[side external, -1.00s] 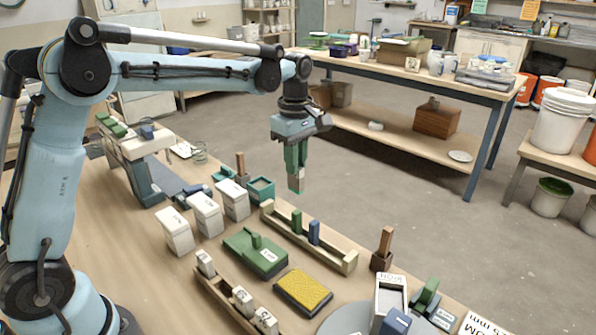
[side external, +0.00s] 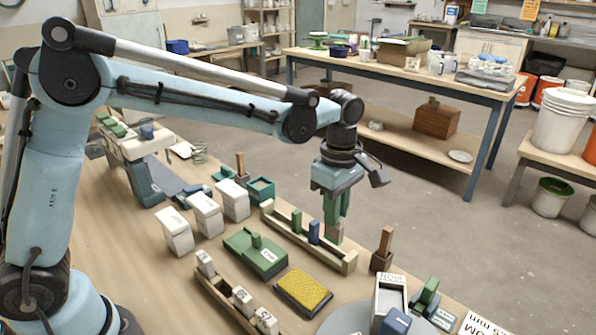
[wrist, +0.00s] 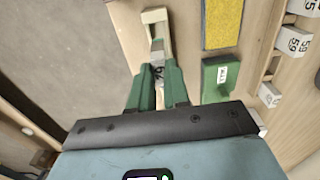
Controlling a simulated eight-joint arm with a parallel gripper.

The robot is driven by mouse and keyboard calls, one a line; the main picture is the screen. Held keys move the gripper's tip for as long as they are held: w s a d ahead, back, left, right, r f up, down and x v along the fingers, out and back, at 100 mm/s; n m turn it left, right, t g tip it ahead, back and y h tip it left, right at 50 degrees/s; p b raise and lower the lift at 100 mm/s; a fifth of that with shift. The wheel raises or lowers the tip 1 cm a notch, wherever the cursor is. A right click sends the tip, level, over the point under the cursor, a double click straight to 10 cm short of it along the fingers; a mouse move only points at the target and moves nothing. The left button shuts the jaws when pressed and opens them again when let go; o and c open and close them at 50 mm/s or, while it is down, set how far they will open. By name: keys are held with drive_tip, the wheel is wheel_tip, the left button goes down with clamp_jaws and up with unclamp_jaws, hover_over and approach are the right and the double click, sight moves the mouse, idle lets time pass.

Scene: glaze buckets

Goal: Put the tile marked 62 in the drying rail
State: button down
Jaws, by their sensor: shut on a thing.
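My gripper (side external: 336,212) points down over the right part of a wooden rail (side external: 348,264) that has an upright green tile (side external: 296,221) and a blue tile (side external: 314,232) in it. The green fingers are shut on a small pale tile (wrist: 157,72) with dark marks, seen between them in the wrist view. Its number is too small to read surely. The rail's pale end (wrist: 153,16) shows ahead of the fingers in the wrist view.
A second wooden rack (side external: 216,290) holds several white numbered tiles (side external: 243,302). A green block (side external: 256,254) and a yellow sponge pad (side external: 303,290) lie between the racks. A brown holder with an upright stick (side external: 383,255) stands right of the rail. White lidded bins (side external: 205,213) stand behind.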

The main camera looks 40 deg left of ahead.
sight(333, 240)
drive_tip(key=shift+f, duration=2.2)
drive_tip(key=shift+f, duration=0.35)
drive_tip(key=c, duration=1)
unclamp_jaws()
drive_tip(key=shift+r, duration=0.1)
drive_tip(key=shift+r, duration=3.45)
